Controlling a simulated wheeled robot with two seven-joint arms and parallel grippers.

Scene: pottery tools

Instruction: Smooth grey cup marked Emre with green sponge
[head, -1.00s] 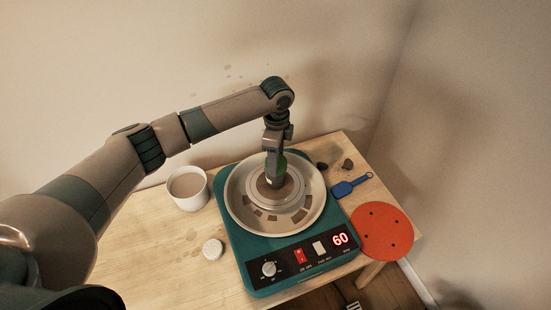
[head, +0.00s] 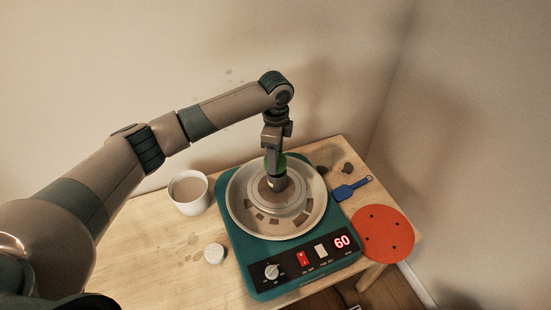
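The pottery wheel (head: 232,272) is a teal box with a cream splash pan (head: 312,215) and a round grey wheel head. A small brown-grey clay piece (head: 266,190), perhaps the cup, sits at its centre, largely hidden by my gripper. No name can be read on it. My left gripper (head: 275,176) points down over the centre of the wheel. Green sponge (head: 283,163) shows at its fingers, so it appears shut on it. I cannot tell whether sponge and clay touch. My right gripper is out of view.
A white mug-like container (head: 190,207) with brown contents stands left of the wheel. A pale round lump (head: 214,253) lies in front of it. A blue tool (head: 350,190), two dark lumps (head: 347,168) and an orange disc (head: 383,234) lie right. The display reads 60.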

